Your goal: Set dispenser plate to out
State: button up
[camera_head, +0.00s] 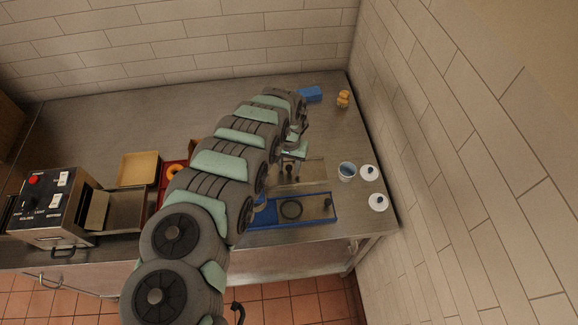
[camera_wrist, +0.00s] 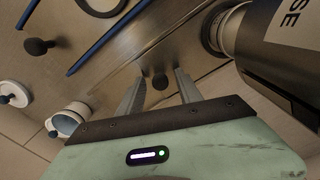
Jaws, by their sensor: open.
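My gripper (camera_wrist: 159,88) is open, with its two fingers apart on either side of a small dark knob (camera_wrist: 159,82) in the wrist view. I cannot tell whether the fingers touch the knob. Bare metal lies around this knob; in the head view a flat metal plate (camera_head: 313,172) lies just below my gripper (camera_head: 294,152). Beside it is a blue-railed base (camera_head: 265,218) with a dark ring (camera_head: 291,210) and another dark knob (camera_head: 327,204). That second knob also shows in the wrist view (camera_wrist: 38,46). My arm hides part of this area.
A blue block (camera_head: 310,94) and orange item (camera_head: 343,98) lie at the back. A control box (camera_head: 48,205), tan tray (camera_head: 139,169) and red tray (camera_head: 167,181) are at left.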

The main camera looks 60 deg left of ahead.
jog(key=shift+f, duration=0.35)
jog(key=shift+c, duration=0.4)
grip_shut()
dwell(0.9)
